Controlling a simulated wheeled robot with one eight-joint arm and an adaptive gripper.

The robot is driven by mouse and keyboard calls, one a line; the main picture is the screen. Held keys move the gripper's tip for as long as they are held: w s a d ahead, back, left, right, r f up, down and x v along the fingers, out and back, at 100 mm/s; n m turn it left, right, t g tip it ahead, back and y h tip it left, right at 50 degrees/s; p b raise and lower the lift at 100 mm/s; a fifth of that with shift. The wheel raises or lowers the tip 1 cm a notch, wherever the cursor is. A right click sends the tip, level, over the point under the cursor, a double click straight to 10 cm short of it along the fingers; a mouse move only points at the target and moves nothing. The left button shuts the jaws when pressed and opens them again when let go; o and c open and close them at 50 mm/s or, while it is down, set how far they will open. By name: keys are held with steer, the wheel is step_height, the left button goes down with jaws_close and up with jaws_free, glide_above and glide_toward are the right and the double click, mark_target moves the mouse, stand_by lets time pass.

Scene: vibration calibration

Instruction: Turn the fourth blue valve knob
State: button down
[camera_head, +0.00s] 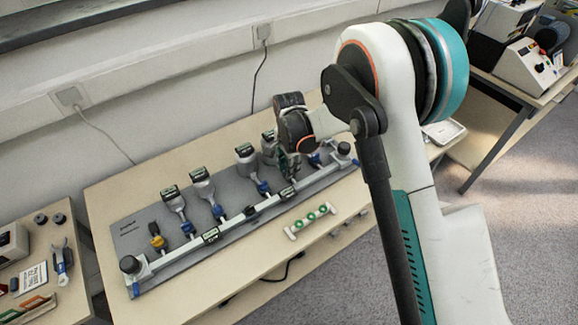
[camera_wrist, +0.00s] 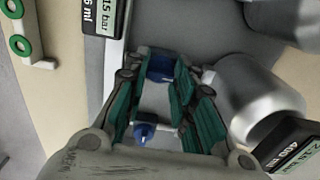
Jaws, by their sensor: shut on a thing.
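The grey calibration rig (camera_head: 130,238) lies on a table, with a row of blue valve knobs along its pipe. Three of them show left of my gripper in the head view: one knob (camera_head: 187,227), a second (camera_head: 217,211) and a third (camera_head: 263,187). My gripper (camera_head: 288,172) points down at the rig to the right of these and hides the knob under it. In the wrist view my gripper (camera_wrist: 160,78) has its teal-padded fingers shut on a blue knob (camera_wrist: 160,67). Another blue part (camera_wrist: 145,132) shows between the finger links, further back.
Metal sensors with dark displays (camera_head: 200,175) stand behind the pipe; a silver one (camera_wrist: 245,98) is close beside my fingers. A white piece with green rings (camera_head: 310,219) lies in front of the rig. Side tables stand left and right.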

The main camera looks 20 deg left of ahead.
steer(key=shift+n, duration=0.3)
steer(key=n+b, duration=0.1)
steer(key=n, duration=0.7)
steer(key=shift+b, duration=0.3)
steer(key=n, duration=0.4)
steer(key=shift+n, duration=0.3)
steer(key=shift+n+b, duration=0.4)
steer(key=shift+n, duration=1.9)
steer(key=c, duration=1.3)
jaws_free()
